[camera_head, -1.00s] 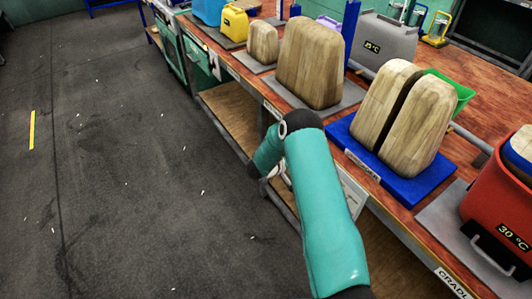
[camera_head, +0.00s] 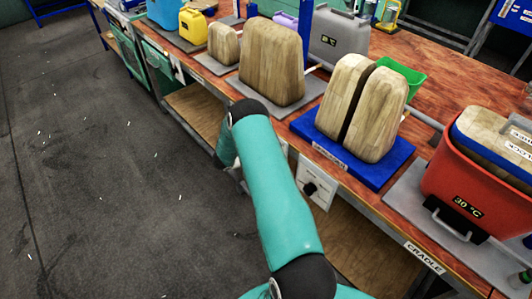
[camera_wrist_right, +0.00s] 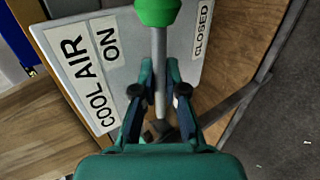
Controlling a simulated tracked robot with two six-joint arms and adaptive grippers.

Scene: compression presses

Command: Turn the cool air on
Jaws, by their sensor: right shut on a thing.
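In the right wrist view a pale panel (camera_wrist_right: 122,80) carries a COOL AIR label (camera_wrist_right: 83,72), an ON label (camera_wrist_right: 110,42) and a CLOSED label (camera_wrist_right: 203,30). A grey lever (camera_wrist_right: 159,50) with a green knob (camera_wrist_right: 157,10) stands over the panel, its knob end between the ON and CLOSED labels. My right gripper (camera_wrist_right: 159,78) is shut on the lever's rod, one finger on each side. In the head view a teal arm hides the gripper and the lever. My left gripper is not in view.
A white panel with a black knob (camera_head: 310,188) is on the bench front. On the bench stand wooden blocks on a blue base (camera_head: 315,138), a red container (camera_head: 440,185) marked 30 °C and a grey container (camera_head: 345,45).

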